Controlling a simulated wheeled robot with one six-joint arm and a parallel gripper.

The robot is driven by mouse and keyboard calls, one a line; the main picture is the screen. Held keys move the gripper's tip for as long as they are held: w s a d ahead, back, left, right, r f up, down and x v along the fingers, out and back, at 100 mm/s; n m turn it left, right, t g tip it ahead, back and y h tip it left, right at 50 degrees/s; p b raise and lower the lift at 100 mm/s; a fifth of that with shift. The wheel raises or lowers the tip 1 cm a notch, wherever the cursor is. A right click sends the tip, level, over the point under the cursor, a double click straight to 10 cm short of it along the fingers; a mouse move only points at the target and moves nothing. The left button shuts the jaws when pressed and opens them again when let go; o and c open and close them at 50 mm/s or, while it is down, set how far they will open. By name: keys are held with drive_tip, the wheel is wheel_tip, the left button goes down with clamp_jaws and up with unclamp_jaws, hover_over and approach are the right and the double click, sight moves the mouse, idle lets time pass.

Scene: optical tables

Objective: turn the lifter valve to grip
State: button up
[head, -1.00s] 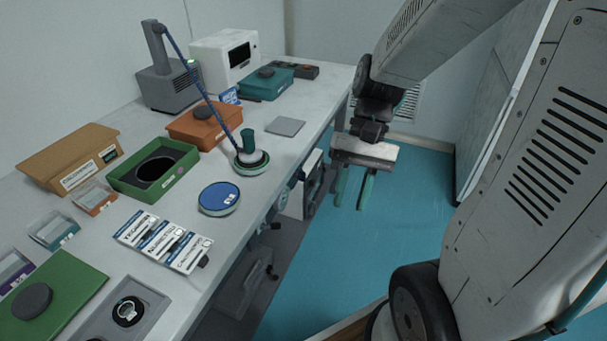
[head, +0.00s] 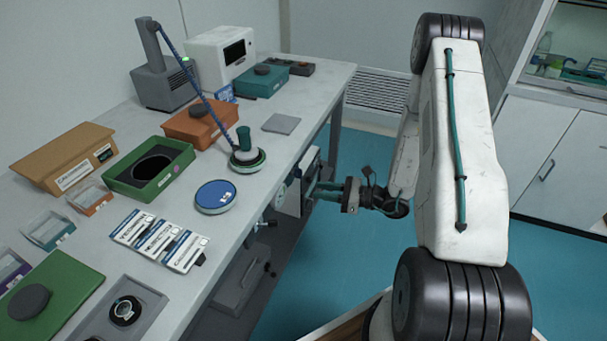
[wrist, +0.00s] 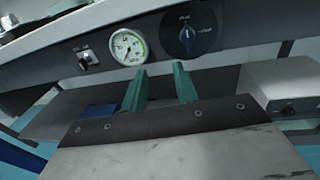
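In the wrist view, a dark round knob (wrist: 186,34), which looks like the lifter valve, sits on the bench's front panel. Small white labels stand above it and to its right, too small to read surely; its pointer looks roughly upward. My gripper (wrist: 160,74) is open and empty, its two green fingers pointing at the panel, below the knob and apart from it. In the head view my gripper (head: 314,190) is at the bench's front side. The suction lifter (head: 245,155) stands on the bench, with a blue hose to a grey unit (head: 166,80).
A round gauge (wrist: 128,47) and a small switch (wrist: 88,62) sit left of the knob. The bench top (head: 315,95) holds a blue disc (head: 216,196), a green open box (head: 120,184), an orange box (head: 200,124) and labelled cards. Blue floor right of the bench is clear.

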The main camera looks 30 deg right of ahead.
sight(299, 174)
drive_tip(key=w+a+r+m+t+h, duration=0.1)
drive_tip(key=w+a+t, duration=0.1)
drive_tip(key=w, duration=0.6)
drive_tip(key=shift+w+a, duration=0.25)
drive_tip(key=shift+w, duration=0.05)
clamp_jaws()
